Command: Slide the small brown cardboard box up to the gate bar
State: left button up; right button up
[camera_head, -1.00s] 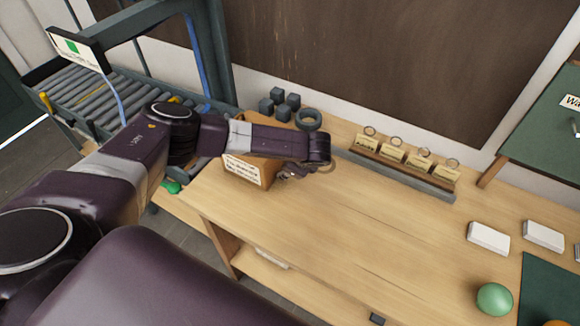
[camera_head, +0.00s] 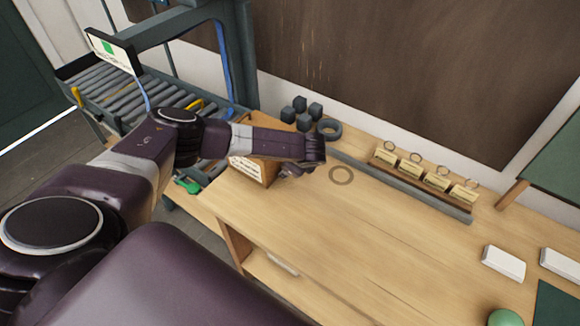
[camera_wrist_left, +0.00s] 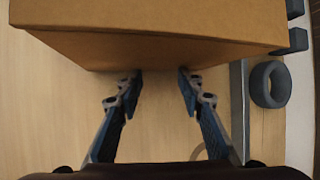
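The brown cardboard box (camera_head: 266,170) with a white label sits near the left end of the wooden table, partly hidden under my left arm. Its brown side fills the top of the left wrist view (camera_wrist_left: 150,50). My left gripper (camera_head: 290,171) is at the box's right side. In the left wrist view its two fingers (camera_wrist_left: 160,80) are apart with nothing between them, and their tips are against or very close to the box. A dark bar with a green-marked sign (camera_head: 113,50), possibly the gate bar, stands over the roller conveyor (camera_head: 100,92). My right gripper is out of view.
Dark cubes (camera_head: 300,112) and a thick dark ring (camera_head: 329,129) lie behind the box. A flat ring (camera_head: 341,175) lies right of the gripper. A rack of tags (camera_head: 425,175) stands along the back. The table's middle is clear.

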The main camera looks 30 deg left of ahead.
pick_arm(q)
jog(key=a, duration=0.6)
jog(key=shift+w+a, duration=0.1)
jog(key=shift+a, duration=0.25)
